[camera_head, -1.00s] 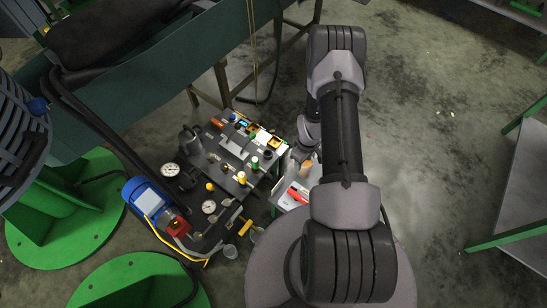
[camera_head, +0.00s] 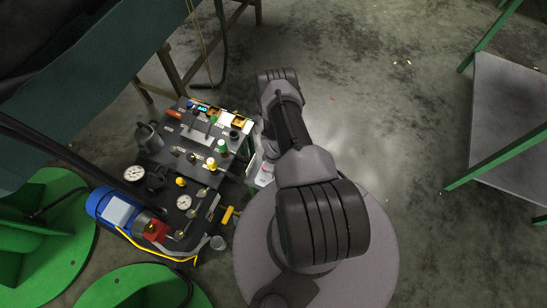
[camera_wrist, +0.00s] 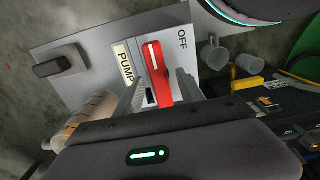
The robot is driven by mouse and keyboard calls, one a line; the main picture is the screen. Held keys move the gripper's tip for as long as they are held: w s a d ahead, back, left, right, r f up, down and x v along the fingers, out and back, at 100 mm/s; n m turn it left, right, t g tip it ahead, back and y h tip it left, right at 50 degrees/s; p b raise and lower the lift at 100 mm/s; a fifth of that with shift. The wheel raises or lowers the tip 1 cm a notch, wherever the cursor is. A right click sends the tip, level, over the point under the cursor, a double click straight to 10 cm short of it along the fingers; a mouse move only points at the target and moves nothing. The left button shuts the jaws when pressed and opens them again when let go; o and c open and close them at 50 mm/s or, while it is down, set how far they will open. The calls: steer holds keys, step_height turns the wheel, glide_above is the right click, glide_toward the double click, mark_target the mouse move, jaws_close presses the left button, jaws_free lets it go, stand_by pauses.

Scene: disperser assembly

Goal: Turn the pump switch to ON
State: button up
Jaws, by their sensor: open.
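The pump switch (camera_wrist: 155,62) is a red handle with a white line, on a pale panel (camera_wrist: 88,36) in the wrist view. The word OFF is printed at its upper right and a PUMP label (camera_wrist: 125,64) lies to its left. The handle runs roughly up and down in the picture. My gripper (camera_wrist: 162,80) is open, with one finger on each side of the handle's lower part. I cannot tell whether either finger touches it. In the head view my arm hides the gripper, and only part of the pale panel (camera_head: 263,174) shows.
A dark disperser rig (camera_head: 180,170) with gauges, valves and a blue motor (camera_head: 113,208) stands left of my arm. A dark knob (camera_wrist: 60,62) is on the panel's left. Open floor lies right of my arm.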

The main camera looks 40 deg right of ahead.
jaws_close()
stand_by(0.5)
steer(key=m, duration=0.4)
steer(key=shift+f+b, duration=0.1)
steer(key=shift+b, duration=0.2)
steer(key=m, duration=0.4)
steer(key=shift+m, duration=0.4)
steer(key=m, duration=0.4)
steer(key=shift+m+p, duration=0.85)
steer(key=shift+m, duration=1.65)
